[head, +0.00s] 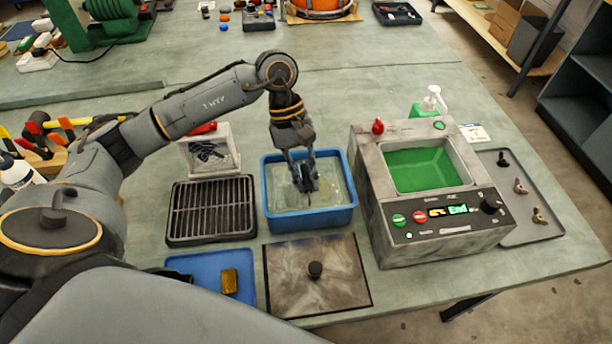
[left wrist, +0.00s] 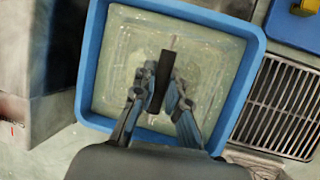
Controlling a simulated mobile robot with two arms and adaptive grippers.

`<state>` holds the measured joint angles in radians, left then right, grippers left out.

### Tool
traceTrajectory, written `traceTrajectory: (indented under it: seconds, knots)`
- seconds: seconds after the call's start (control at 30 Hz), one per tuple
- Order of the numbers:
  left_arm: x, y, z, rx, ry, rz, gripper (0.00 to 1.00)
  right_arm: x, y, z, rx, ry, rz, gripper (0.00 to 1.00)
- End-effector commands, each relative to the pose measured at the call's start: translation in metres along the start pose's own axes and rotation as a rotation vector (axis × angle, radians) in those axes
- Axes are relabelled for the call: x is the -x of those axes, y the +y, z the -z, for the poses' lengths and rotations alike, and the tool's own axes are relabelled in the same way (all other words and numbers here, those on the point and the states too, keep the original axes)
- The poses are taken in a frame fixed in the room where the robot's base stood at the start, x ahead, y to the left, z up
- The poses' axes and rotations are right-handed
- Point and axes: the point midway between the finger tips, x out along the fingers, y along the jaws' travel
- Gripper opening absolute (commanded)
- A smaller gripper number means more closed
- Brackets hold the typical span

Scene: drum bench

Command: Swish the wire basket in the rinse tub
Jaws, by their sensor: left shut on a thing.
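The blue rinse tub (head: 318,221) stands mid-bench with cloudy, pale liquid in it. My left gripper (head: 306,184) reaches down into the tub from above. It is shut on the dark upright handle of the wire basket, and the handle (left wrist: 160,82) shows between the fingers in the left wrist view. The basket's wires are only faint outlines in the liquid, so its depth and tilt are hard to tell. The tub's rim (left wrist: 238,92) surrounds the fingers in the left wrist view. My right gripper is not in view.
A black slotted rack (head: 211,209) lies left of the tub. A grey machine (head: 395,235) with a green-filled basin and "End" display stands close right. A dark lid (head: 290,282) with a knob and a blue tray (head: 190,264) lie in front. A white-framed box (head: 222,150) stands behind the rack.

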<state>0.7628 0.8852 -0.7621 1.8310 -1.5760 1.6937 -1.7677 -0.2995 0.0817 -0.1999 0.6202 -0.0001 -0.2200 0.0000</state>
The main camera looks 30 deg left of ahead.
Motion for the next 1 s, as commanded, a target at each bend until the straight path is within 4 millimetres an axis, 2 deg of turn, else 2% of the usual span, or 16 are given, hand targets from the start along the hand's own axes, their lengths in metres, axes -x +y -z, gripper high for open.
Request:
traceTrajectory:
  seconds: [0.07,0.4,0.8,1.0]
  knots:
    - [-0.005,-0.001,0.002,-0.001,0.001,-0.001,0.00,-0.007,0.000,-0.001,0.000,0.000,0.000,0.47]
    - [-0.003,-0.001,0.001,0.000,0.000,-0.001,0.00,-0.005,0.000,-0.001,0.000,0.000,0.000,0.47]
    - [0.016,0.004,-0.007,-0.001,0.001,-0.001,0.00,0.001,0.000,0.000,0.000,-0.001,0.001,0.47]
    - [0.016,0.004,-0.007,0.000,0.000,-0.001,0.00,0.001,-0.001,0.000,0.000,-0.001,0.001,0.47]
